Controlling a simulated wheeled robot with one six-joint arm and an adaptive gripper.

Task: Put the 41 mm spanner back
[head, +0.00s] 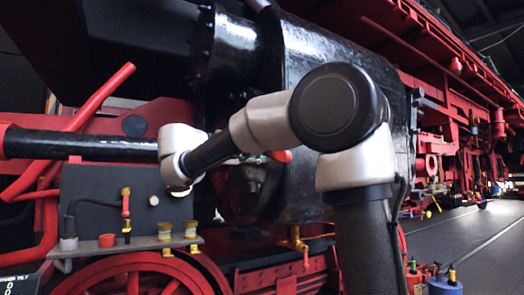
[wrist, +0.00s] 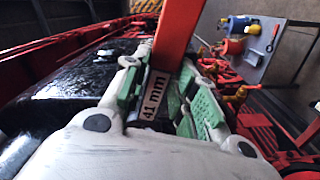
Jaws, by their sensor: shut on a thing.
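The 41 mm spanner (wrist: 178,38) has an orange-red handle in the wrist view. My gripper (wrist: 165,88), with green pads, is shut on the handle. The spanner runs up out of the top of the wrist view, so its far end is hidden. In the head view my arm crosses in front of the black cylinder and covers most of my gripper. A small orange-red piece (head: 281,156), likely part of the spanner, shows beside the arm.
A large black cylinder block (head: 330,60) of the locomotive stands close behind my arm. A grey ledge (head: 95,248) with brass cups is at left, above a red wheel (head: 130,270). Blue and red cans (head: 445,285) stand at lower right. A grey board (wrist: 255,60) holds small items.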

